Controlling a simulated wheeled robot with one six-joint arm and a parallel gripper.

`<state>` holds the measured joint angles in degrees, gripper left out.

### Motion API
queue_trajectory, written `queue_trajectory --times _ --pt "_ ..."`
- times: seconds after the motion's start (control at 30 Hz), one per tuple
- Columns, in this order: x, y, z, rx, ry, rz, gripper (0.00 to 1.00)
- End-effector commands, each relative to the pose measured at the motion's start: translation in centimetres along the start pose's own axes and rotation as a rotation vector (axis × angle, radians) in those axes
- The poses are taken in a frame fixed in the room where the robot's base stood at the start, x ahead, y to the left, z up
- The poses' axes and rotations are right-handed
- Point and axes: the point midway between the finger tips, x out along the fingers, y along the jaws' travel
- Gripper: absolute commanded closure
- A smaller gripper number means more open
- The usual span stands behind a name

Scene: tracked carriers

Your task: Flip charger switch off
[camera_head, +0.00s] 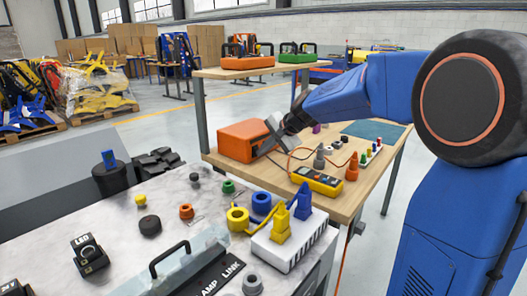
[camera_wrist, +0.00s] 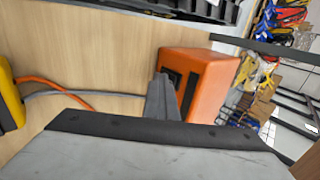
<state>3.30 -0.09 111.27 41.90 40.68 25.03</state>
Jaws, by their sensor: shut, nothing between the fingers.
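The charger appears to be the orange box (camera_head: 241,138) on the wooden bench, at the bench's left end. It also shows in the wrist view (camera_wrist: 208,80), where a dark panel (camera_wrist: 174,80) is on its near face. My gripper (camera_head: 270,133) is at the box's right side, in front of that face. In the wrist view its shut fingers (camera_wrist: 162,80) overlap the lower part of the panel. They hold nothing. I cannot tell whether the fingertips touch the box. The switch is not distinguishable, being small or hidden behind the fingers.
A yellow meter (camera_head: 318,180) with red and dark leads lies on the bench (camera_head: 345,201) in front of the box. An upper shelf (camera_head: 237,72) carries orange and green trays. A grey counter (camera_head: 118,213) with coloured parts and a white block (camera_head: 291,246) stands nearer.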

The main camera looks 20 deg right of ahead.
Motion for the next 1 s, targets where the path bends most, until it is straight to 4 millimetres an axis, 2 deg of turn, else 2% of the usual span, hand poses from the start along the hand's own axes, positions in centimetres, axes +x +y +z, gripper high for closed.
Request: queue_trajectory --times 0.5,1.0 --pt "-1.1 -1.2 0.0 0.000 0.000 -0.003 1.00" --pt "-1.4 -1.1 -0.1 -0.001 0.000 -0.001 1.00"
